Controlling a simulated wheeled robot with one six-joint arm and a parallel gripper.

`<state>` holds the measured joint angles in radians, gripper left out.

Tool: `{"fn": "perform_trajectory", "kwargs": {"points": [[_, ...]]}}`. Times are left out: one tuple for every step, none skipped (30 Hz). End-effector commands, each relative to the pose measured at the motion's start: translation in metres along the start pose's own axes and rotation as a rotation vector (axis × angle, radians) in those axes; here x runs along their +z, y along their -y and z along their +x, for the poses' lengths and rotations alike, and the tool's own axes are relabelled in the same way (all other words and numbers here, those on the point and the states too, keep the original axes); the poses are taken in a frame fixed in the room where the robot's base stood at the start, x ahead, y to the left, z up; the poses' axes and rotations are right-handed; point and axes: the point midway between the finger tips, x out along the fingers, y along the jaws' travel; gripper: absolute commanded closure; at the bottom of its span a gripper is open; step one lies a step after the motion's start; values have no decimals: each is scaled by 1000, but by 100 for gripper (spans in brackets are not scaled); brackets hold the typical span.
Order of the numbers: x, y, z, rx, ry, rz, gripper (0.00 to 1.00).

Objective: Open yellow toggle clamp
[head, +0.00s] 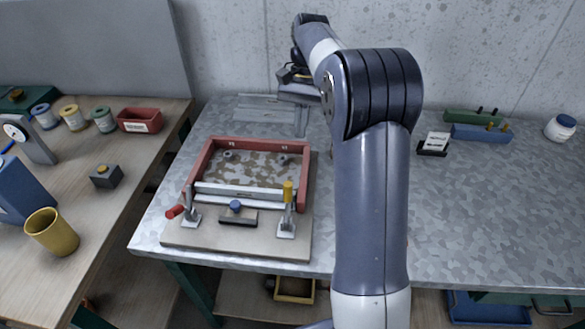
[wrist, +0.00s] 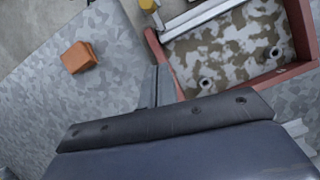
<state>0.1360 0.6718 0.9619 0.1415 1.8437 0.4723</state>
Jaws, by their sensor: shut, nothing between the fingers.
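The yellow toggle clamp (head: 288,190) stands at the front right corner of the red frame (head: 207,153), its yellow handle upright. In the wrist view the yellow handle (wrist: 148,5) shows only at the top edge, partly cut off. My gripper (head: 302,134) is beyond the frame's back right corner, fingers pointing down, apart from the clamp. In the wrist view my gripper (wrist: 156,74) is shut and empty beside the frame's red wall. A second clamp with a red handle (head: 174,211) is at the front left, its handle tilted outward to the left.
A blue-knobbed block (head: 236,208) sits between the clamps on the base board (head: 190,243). An orange block (wrist: 78,57) lies on the table near the frame. My arm covers the table's middle in the head view.

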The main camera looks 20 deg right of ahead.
Motion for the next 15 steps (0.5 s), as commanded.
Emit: {"fn": "perform_trajectory", "kwargs": {"points": [[0,0,0,0,0,0,100],[0,0,0,0,0,0,100],[0,0,0,0,0,0,100],[0,0,0,0,0,0,100],[0,0,0,0,0,0,100],[0,0,0,0,0,-1,100],[0,0,0,0,0,-1,100],[0,0,1,0,0,-1,100],[0,0,3,1,0,-1,100],[0,0,4,1,1,-1,100],[0,0,7,1,1,-1,100],[0,0,11,1,1,-1,100],[0,0,14,1,2,-1,100],[0,0,18,2,2,-1,100],[1,0,24,2,2,-1,100]]}}
